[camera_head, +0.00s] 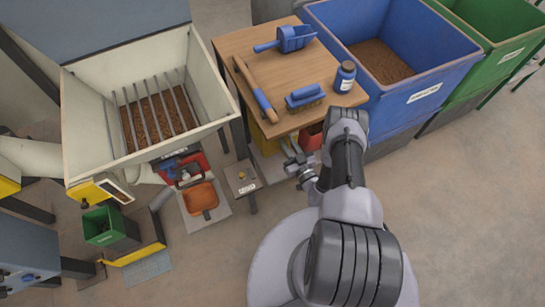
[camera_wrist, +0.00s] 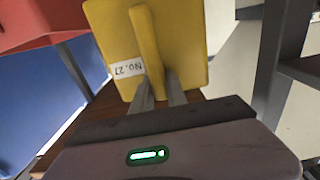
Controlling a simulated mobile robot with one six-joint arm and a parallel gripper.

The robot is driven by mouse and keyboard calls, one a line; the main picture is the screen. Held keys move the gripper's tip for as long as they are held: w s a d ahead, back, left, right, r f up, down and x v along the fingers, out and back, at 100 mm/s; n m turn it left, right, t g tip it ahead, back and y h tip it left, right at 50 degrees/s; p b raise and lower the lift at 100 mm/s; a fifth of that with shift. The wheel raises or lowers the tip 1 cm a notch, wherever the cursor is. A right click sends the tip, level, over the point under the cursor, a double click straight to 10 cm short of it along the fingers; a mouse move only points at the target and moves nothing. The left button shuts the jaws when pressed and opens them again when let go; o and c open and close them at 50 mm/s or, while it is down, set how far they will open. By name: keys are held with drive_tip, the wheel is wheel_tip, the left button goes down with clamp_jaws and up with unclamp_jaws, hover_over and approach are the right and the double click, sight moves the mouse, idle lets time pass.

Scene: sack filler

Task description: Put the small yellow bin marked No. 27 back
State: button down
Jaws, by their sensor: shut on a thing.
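The small yellow bin (camera_wrist: 188,40) fills the top middle of the wrist view. Its white label (camera_wrist: 126,69) reads No. 27 and appears upside down. My gripper (camera_wrist: 160,88) is shut on the yellow upright grip at the bin's front. In the head view my gripper (camera_head: 297,162) is low beside the wooden table's front edge. A yellow patch (camera_head: 272,129) shows under the tabletop there, mostly hidden by the table. What the bin's underside rests on, if anything, cannot be told.
Floor at right is clear.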

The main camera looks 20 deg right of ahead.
wheel_tip(320, 180, down, 14)
drive_tip(key=b, duration=0.7)
drive_tip(key=shift+r, duration=0.25)
drive_tip(key=c, duration=1.7)
unclamp_jaws()
drive_tip(key=shift+f, duration=0.15)
drive_tip(key=o, duration=0.4)
drive_tip(key=s+p, duration=0.1)
drive_tip(key=s, duration=1.1)
drive_tip(key=shift+d, duration=0.2)
